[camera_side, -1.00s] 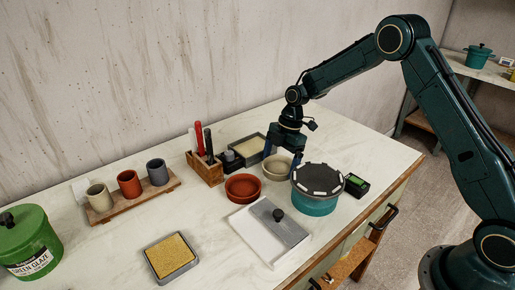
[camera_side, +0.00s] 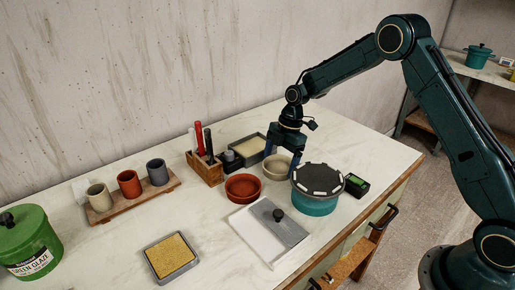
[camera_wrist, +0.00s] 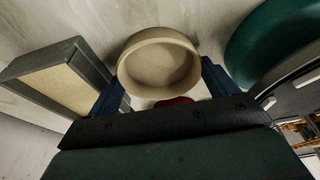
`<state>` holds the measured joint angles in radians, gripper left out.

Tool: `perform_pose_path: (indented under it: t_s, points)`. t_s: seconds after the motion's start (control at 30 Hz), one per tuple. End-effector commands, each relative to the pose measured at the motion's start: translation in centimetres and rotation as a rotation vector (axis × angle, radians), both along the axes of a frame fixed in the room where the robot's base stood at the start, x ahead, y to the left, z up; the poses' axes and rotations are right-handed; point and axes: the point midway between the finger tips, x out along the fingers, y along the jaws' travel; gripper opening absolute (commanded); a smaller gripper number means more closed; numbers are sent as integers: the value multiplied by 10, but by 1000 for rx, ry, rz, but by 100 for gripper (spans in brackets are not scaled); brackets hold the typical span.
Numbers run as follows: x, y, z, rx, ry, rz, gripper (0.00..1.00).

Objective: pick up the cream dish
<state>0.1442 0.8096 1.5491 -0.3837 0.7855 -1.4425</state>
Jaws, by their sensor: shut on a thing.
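The cream dish (camera_side: 276,168) is a small round bowl on the table, between the red dish and the teal pot. In the wrist view the dish (camera_wrist: 158,70) sits between the two blue fingers of my gripper (camera_wrist: 160,88), upright and empty inside. My gripper (camera_side: 282,163) is lowered from above and shut on the dish, with a finger on each side. In the side view the dish appears to rest on the table or very close to it; I cannot tell whether there is a gap beneath it.
The red dish (camera_side: 243,187) is close at the left. The teal pot with a dark top (camera_side: 316,204) is close at the right. A grey tray with a cream pad (camera_side: 250,149) lies behind.

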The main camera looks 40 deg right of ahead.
Motion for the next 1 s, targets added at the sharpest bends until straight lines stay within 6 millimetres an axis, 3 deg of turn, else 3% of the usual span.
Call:
perform_pose_path:
  t_s: [0.37,1.0]
  points:
    - [1,0,36,0,-5,0,59]
    - [1,-1,171,-1,-5,1,59]
